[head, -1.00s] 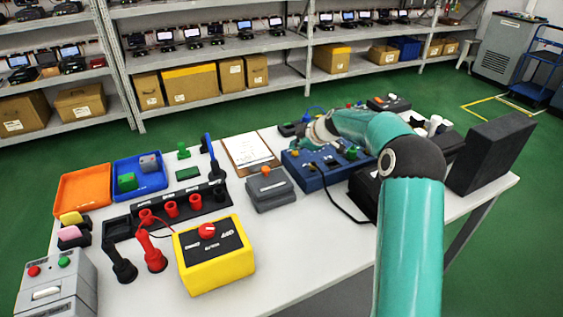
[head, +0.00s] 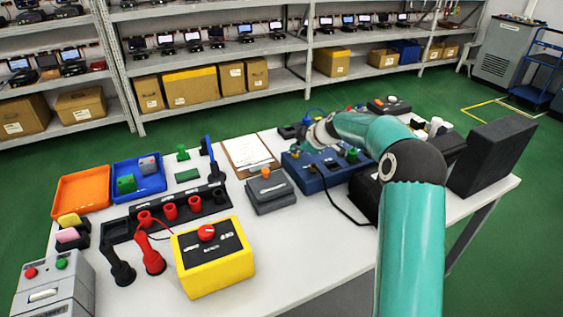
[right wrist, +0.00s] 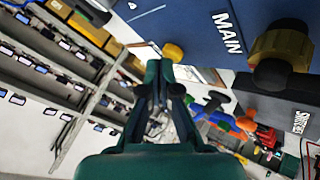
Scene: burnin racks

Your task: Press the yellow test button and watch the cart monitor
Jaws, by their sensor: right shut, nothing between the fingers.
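A blue test box (head: 322,177) with knobs and a black cable stands on the white table, and part of it, marked MAIN, shows in the right wrist view (right wrist: 200,30). A round yellow button (right wrist: 172,52) sits at the box's edge in the right wrist view. My right gripper (right wrist: 161,72) is shut and empty, its tips close to the yellow button; I cannot tell whether they touch. In the head view my right forearm reaches over the box and partly hides it. I cannot pick out a lit cart monitor. My left gripper is not in view.
A grey box with an orange button (head: 267,172) and a clipboard (head: 250,153) lie left of the blue box. A yellow box with a red knob (head: 215,265) stands at the front. A dark upright panel (head: 490,157) stands at the right end. Shelves of small screens line the back.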

